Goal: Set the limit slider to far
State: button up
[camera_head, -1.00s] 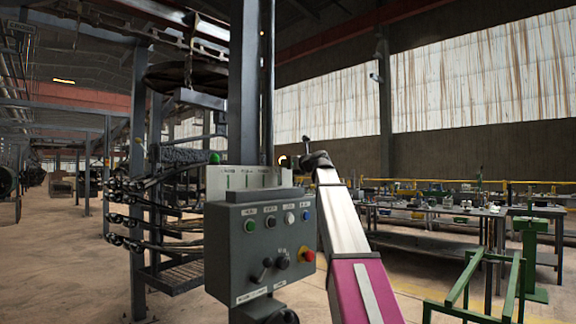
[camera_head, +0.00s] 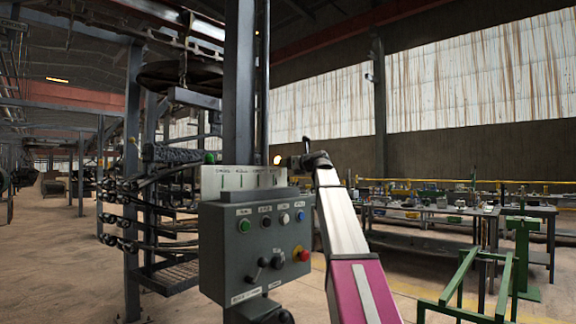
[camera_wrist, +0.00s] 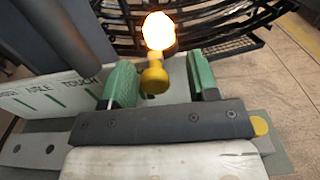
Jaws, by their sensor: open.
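A grey control box (camera_head: 255,245) stands in the middle of the head view, with several buttons, dark knobs and a red knob on its front. A white labelled panel (camera_head: 230,178) with green slot marks rises behind its top; it also shows in the wrist view (camera_wrist: 50,95). I cannot make out which part is the limit slider. My gripper (camera_wrist: 160,72) is open, its green fingers apart. A yellow knob (camera_wrist: 153,78) and a glowing lamp (camera_wrist: 158,31) appear between the fingers in the wrist view; I cannot tell their depth. The gripper is hardly visible in the head view.
A dark post (camera_head: 240,80) rises behind the box. Racks with dark springs (camera_head: 150,215) stand to the left. Workbenches (camera_head: 430,215) and a green frame (camera_head: 470,285) are to the right. Open floor lies at the lower left.

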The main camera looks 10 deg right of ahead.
jog(key=v, duration=1)
jog(key=shift+s+d, duration=0.2)
jog(key=shift+s, duration=0.1)
